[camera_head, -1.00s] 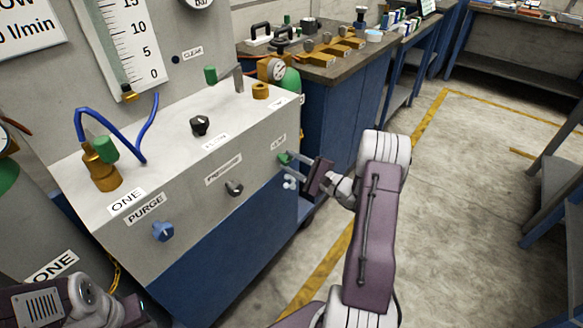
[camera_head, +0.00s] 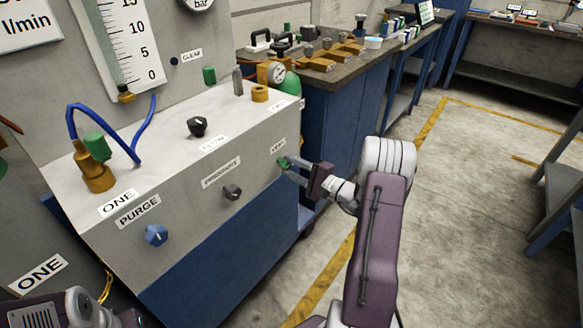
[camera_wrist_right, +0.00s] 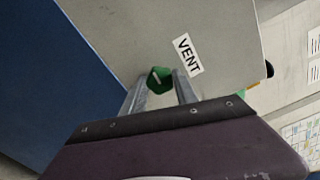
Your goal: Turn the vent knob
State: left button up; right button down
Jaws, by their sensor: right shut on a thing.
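The green vent knob (camera_head: 283,162) is on the front face of the grey console (camera_head: 190,180), at its right end. In the right wrist view the knob (camera_wrist_right: 160,80) sits between my fingertips, just beside the VENT label (camera_wrist_right: 188,55). My right gripper (camera_head: 286,166) reaches in from the right and is shut on the knob; its fingers (camera_wrist_right: 160,88) lie on either side of it. In the head view the fingers partly cover the knob. Part of my left arm (camera_head: 60,310) shows at the bottom left; its fingers are out of frame.
A blue PURGE knob (camera_head: 156,235) and a dark knob (camera_head: 232,192) are on the same front face. A black knob (camera_head: 197,126) and brass fittings are on the top. A workbench (camera_head: 345,75) stands behind. The floor on the right is clear.

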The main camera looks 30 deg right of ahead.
jog(key=c, duration=0.9)
grip_release()
jog(key=shift+c, duration=0.2)
jog(key=p+v, duration=0.2)
jog(key=v, duration=0.7)
jog(key=shift+a, duration=0.15)
